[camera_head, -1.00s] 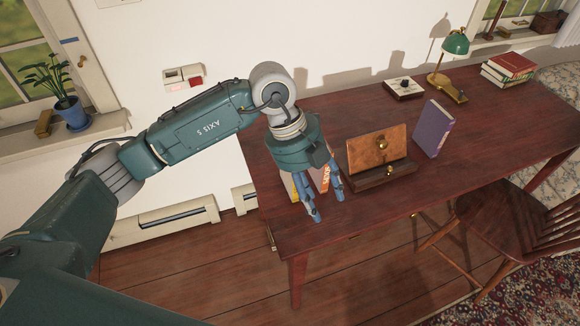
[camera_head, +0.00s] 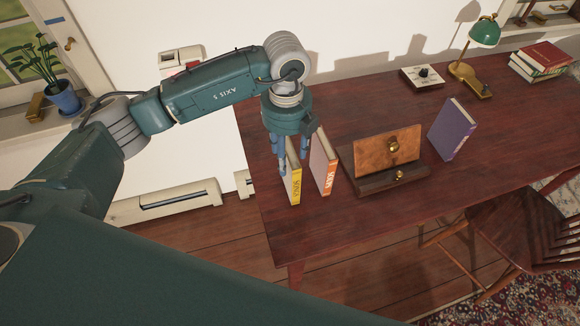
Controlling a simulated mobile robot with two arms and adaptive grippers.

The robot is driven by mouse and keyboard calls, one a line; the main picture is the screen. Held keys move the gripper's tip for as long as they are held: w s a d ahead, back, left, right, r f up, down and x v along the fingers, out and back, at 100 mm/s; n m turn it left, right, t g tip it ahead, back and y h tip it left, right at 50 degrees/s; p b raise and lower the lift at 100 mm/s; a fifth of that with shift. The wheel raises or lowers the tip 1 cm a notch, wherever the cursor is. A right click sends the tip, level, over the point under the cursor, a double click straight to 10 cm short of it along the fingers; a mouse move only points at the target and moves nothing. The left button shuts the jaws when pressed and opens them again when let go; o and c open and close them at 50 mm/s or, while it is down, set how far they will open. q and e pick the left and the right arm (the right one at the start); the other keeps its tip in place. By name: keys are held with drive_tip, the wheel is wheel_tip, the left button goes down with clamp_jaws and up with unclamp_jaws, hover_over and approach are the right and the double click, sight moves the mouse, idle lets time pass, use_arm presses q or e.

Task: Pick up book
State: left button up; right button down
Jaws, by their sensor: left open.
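My left gripper (camera_head: 290,152) is open over the left end of the desk, with its blue fingers pointing down. A thin book with a yellow spine (camera_head: 295,187) stands upright under it. The fingers are at this book's upper part and partly hide it. One finger shows on its left side and another near its top right. I cannot tell if they touch it. A book with an orange spine (camera_head: 331,178) stands upright just to the right, with a small gap between the two. A purple book (camera_head: 453,130) stands upright farther right. My right gripper is not in view.
A wooden stand with brass knobs (camera_head: 388,147) is right of the orange book on the dark red desk (camera_head: 400,212). A switch box (camera_head: 422,77), a green lamp (camera_head: 484,34) and stacked books (camera_head: 541,61) are at the back. A chair (camera_head: 510,225) stands in front.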

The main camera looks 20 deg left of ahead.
use_arm(q)
drive_tip(key=shift+f, duration=0.3)
drive_tip(key=shift+f+p, duration=0.3)
drive_tip(key=shift+f, duration=0.05)
wheel_tip(320, 180, down, 4)
drive_tip(key=shift+f+p, duration=0.2)
drive_tip(key=shift+p, duration=0.6)
drive_tip(key=shift+w+f, duration=0.1)
drive_tip(key=shift+c, duration=0.2)
drive_tip(key=c, duration=0.8)
clamp_jaws()
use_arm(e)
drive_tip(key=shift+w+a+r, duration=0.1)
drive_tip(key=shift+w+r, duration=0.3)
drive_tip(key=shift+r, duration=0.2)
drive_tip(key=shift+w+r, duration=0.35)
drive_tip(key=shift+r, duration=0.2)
